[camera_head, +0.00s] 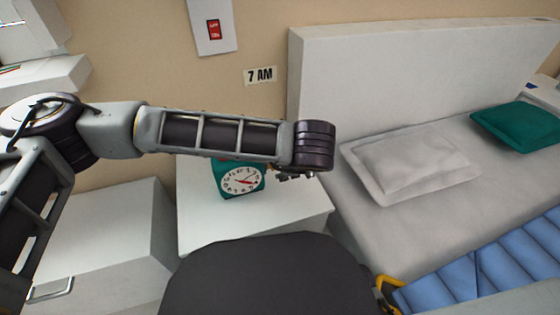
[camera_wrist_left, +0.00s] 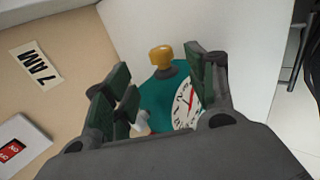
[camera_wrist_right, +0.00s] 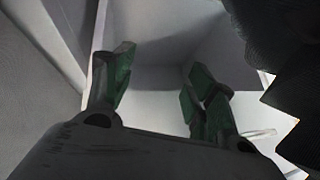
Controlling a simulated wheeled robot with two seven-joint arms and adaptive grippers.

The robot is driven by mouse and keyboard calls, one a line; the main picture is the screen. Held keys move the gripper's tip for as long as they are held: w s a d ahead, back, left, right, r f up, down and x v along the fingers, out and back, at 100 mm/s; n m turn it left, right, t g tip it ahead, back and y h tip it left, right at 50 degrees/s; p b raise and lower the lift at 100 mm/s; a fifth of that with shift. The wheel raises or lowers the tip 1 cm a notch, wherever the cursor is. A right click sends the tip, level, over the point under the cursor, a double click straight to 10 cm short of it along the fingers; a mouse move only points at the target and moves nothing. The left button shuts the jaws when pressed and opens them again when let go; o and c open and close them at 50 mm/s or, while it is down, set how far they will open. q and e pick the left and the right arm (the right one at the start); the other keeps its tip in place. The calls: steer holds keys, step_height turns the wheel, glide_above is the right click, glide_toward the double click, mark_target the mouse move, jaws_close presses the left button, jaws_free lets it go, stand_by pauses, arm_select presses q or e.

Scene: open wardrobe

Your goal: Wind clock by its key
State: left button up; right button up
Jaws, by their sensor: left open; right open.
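The teal clock (camera_head: 241,179) with a round white face stands on the white nightstand (camera_head: 300,215), partly under my left arm. In the left wrist view the clock (camera_wrist_left: 158,97) shows a yellow knob (camera_wrist_left: 162,55) on a dark base. A small pale part (camera_wrist_left: 141,122) sticks out by the clock near the left fingers; I cannot tell if it is the key. My left gripper (camera_wrist_left: 160,82) is open, its fingers on either side of the clock, with no clear grip on it. In the head view it is mostly hidden behind the wrist. My right gripper (camera_wrist_right: 155,72) is open and empty.
A bed with a grey pillow (camera_head: 405,165), a green pillow (camera_head: 520,125) and a blue blanket (camera_head: 480,260) stands at right. A white cabinet (camera_head: 100,235) is at left. A "7 AM" sign (camera_head: 260,75) and a red switch (camera_head: 213,29) are on the wall.

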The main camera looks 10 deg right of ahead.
arm_select(q)
steer(key=shift+s+d+r, duration=0.1)
steer(key=shift+s+r, duration=0.35)
steer(key=shift+r, duration=0.05)
